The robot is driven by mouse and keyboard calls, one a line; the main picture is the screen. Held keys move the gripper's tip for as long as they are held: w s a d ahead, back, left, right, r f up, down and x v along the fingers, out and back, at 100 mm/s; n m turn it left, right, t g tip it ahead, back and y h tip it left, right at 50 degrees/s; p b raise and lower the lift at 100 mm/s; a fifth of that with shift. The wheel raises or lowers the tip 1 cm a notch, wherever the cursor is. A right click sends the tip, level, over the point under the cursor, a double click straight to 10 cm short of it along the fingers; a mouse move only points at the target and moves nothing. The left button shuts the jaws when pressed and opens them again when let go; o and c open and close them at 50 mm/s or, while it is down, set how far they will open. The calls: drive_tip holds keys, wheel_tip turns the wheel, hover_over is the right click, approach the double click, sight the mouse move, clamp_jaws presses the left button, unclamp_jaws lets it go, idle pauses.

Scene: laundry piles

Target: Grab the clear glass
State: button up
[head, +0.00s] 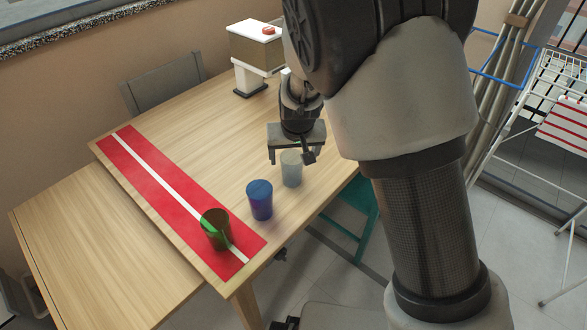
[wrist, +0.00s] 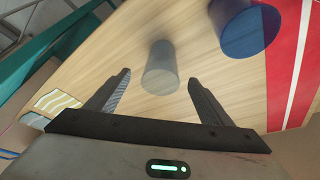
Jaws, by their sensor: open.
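The clear glass (head: 291,170) stands upright on the wooden table near its right edge. In the wrist view the clear glass (wrist: 160,70) lies ahead of and between my gripper's fingers. My gripper (head: 290,158) is open, just above and behind the glass in the head view, and it partly overlaps the glass's top there. The open fingers also show in the wrist view (wrist: 158,88), with nothing held between them. I cannot tell exactly how far the fingertips are from the glass.
A blue glass (head: 260,201) stands left of the clear one. A green glass (head: 215,231) stands on a red and white runner (head: 165,190). A teal chair (head: 355,215) is by the table's right edge. A box on a stand (head: 254,45) is at the back.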

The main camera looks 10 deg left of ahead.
drive_tip(key=b+x, duration=0.1)
drive_tip(key=x, duration=0.8)
drive_tip(key=shift+a+f+b, duration=0.15)
drive_tip(key=shift+f+b, duration=0.15)
drive_tip(key=shift+b, duration=0.05)
drive_tip(key=c, duration=1.3)
